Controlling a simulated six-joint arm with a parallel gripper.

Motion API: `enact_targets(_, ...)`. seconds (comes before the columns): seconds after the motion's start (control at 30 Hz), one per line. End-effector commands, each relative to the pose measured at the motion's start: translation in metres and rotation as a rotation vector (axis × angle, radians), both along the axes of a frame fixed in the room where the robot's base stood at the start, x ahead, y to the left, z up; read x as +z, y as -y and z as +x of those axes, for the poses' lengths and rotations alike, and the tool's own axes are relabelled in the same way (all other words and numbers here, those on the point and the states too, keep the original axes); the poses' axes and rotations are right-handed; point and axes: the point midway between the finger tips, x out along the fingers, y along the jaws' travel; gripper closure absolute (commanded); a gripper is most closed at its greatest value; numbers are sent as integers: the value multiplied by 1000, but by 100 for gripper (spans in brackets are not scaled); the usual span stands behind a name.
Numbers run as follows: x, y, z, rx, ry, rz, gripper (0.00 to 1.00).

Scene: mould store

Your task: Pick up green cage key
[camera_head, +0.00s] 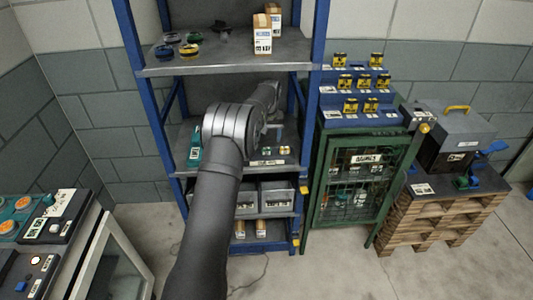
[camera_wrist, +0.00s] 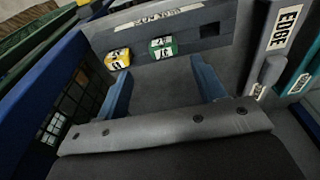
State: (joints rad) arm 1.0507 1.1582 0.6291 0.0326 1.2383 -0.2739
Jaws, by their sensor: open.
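The green cage key (camera_wrist: 163,47) shows in the wrist view as a small green block with a white label, sitting on a grey holder (camera_wrist: 222,18). A similar yellow block (camera_wrist: 117,58) sits to its left. My gripper (camera_wrist: 160,70) is open and empty, with its blue fingers apart. The green block lies beyond the fingertips, between their lines, and is not touched. In the head view my arm hides the gripper, and the small labelled blocks (camera_head: 284,150) show on the middle shelf just right of the arm.
The blue-posted shelf rack (camera_head: 225,70) has a board above my arm and grey bins (camera_head: 275,196) below. A teal labelled object (camera_head: 194,148) stands left on the middle shelf. A green mesh cage (camera_head: 365,185) stands right of the rack, then a pallet stack (camera_head: 430,220).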

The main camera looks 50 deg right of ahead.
Motion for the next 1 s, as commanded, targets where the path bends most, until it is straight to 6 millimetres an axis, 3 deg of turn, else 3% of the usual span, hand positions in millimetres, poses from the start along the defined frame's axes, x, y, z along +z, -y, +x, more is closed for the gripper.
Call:
enact_targets(0.17,-15,0,3,0,0,0,36)
enact_targets(0.4,-51,2,8,0,-1,1,36)
enact_targets(0.67,-58,3,9,-1,1,-2,36)
enact_targets(0.73,-58,3,9,-1,1,-2,44)
enact_targets(0.93,-57,3,9,-1,1,-2,84)
enact_targets(1.0,-57,3,9,-1,1,-2,85)
